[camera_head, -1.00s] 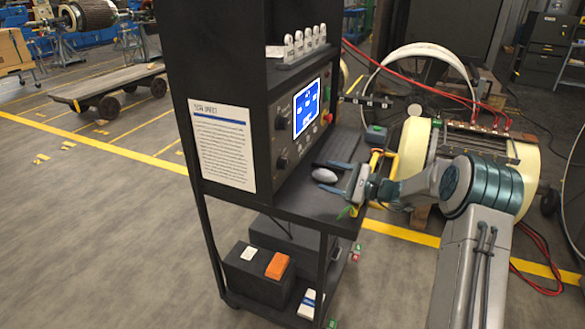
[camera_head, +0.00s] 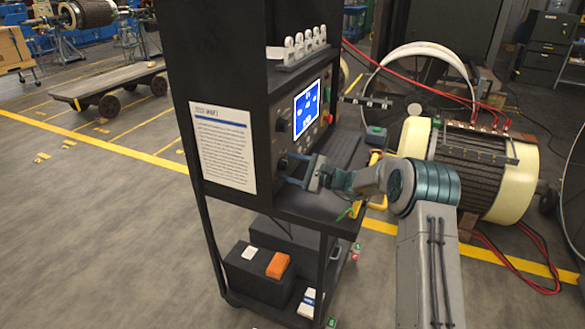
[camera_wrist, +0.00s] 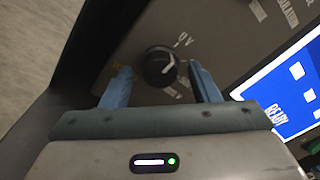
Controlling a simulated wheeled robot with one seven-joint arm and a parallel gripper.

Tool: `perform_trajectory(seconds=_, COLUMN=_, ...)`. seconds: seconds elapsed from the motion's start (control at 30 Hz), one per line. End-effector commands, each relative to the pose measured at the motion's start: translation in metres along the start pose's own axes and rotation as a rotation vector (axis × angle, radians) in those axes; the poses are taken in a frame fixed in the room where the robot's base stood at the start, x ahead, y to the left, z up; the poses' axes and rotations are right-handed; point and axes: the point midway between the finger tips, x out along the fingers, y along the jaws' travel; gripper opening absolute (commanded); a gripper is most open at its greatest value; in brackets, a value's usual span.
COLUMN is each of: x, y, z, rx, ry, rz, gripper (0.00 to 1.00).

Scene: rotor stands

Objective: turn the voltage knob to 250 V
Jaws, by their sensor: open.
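The voltage knob (camera_wrist: 159,67) is a round black knob with a light pointer mark, on the dark panel of the test cabinet. A label ending in "V" is beside it in the wrist view; the rest of the scale is too small or hidden. My gripper (camera_wrist: 160,86) is open, with one blue finger on each side of the knob. Whether the fingers touch it I cannot tell. In the head view my gripper (camera_head: 288,168) is at the lower part of the panel, and the lower knob (camera_head: 282,162) shows just by its fingertips.
The lit blue screen (camera_head: 306,108) is on the panel above my gripper; it shows "READY" in the wrist view (camera_wrist: 283,106). A keyboard (camera_head: 338,151) lies on the shelf.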

Motion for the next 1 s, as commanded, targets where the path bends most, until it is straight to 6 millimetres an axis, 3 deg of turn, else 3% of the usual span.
perform_trajectory(seconds=0.07, x=-0.0002, y=0.0000, z=-0.0001, rx=0.000, ry=0.000, rz=0.000, gripper=0.56)
perform_trajectory(seconds=0.23, x=-0.0003, y=0.0000, z=0.0000, rx=0.000, ry=0.000, rz=0.000, gripper=0.11)
perform_trajectory(seconds=0.67, x=-0.0012, y=-0.0009, z=-0.0001, rx=0.068, ry=0.004, rz=0.000, gripper=0.11)
perform_trajectory(seconds=1.0, x=-0.0011, y=-0.0017, z=0.0013, rx=0.320, ry=0.009, rz=0.008, gripper=0.11)
